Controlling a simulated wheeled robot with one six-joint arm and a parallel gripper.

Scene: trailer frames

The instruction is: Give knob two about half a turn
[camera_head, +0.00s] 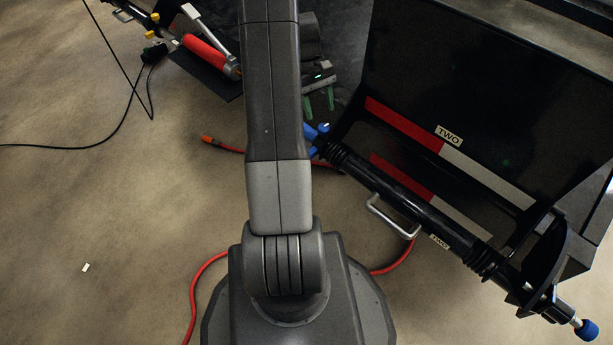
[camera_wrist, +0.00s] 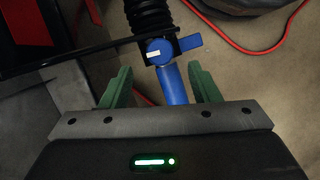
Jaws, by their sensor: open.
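Signs reading TWO (camera_head: 449,136) mark a dark trailer panel and a black tube assembly (camera_head: 395,190) in the head view. Blue parts (camera_head: 315,132) sit at the tube's upper left end. In the wrist view a round blue knob (camera_wrist: 158,51) with a white mark, a blue tab (camera_wrist: 189,42) and a blue shaft (camera_wrist: 173,84) show below black ribbed bellows. My gripper (camera_wrist: 163,82) is open, its green fingers on either side of the blue shaft, with gaps visible. In the head view my gripper (camera_head: 318,104) is partly hidden behind my arm.
A red hose (camera_head: 205,268) runs over the floor. A metal handle (camera_head: 388,218) juts from the tube. A second assembly with a red cylinder (camera_head: 205,52) stands upper left. Floor at left is mostly open.

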